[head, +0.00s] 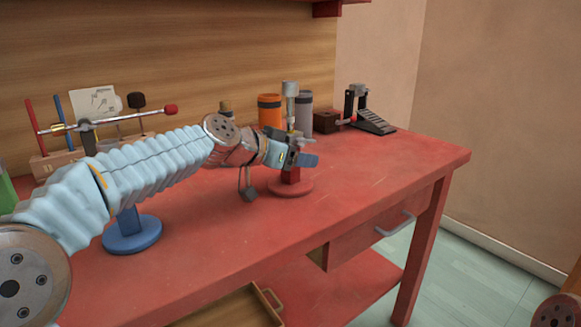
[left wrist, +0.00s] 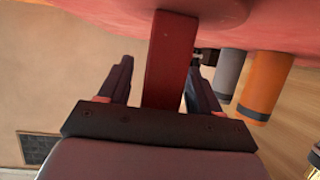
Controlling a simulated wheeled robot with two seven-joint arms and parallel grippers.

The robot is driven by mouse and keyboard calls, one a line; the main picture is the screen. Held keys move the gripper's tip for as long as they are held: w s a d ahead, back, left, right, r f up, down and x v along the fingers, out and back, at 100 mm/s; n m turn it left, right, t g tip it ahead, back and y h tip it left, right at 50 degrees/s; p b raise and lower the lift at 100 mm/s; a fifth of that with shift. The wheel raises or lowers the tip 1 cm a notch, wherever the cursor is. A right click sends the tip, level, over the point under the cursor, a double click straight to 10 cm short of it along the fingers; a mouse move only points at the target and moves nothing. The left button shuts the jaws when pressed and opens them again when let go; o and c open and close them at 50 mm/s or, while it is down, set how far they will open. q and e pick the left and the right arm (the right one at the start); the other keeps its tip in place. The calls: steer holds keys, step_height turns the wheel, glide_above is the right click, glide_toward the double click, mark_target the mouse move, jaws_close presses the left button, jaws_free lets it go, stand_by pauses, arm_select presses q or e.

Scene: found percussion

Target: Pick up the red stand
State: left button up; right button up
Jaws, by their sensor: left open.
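The red stand (head: 291,187) is upright on the red workbench, with a round base and a square red post. A silver-grey cylinder (head: 290,89) shows above the post, though my gripper hides the part between. My left gripper (head: 301,158) is open at the post, level with its middle. My right gripper is not in view.
An orange cylinder (head: 270,111) and a grey cylinder (head: 304,114) stand close behind the stand. A black pedal-like device (head: 371,121) is at the back right. A blue round-based stand (head: 132,236) is at the left.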

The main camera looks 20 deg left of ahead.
arm_select(q)
steer(key=c, duration=1.1)
jaws_close()
steer(key=shift+r, duration=0.1)
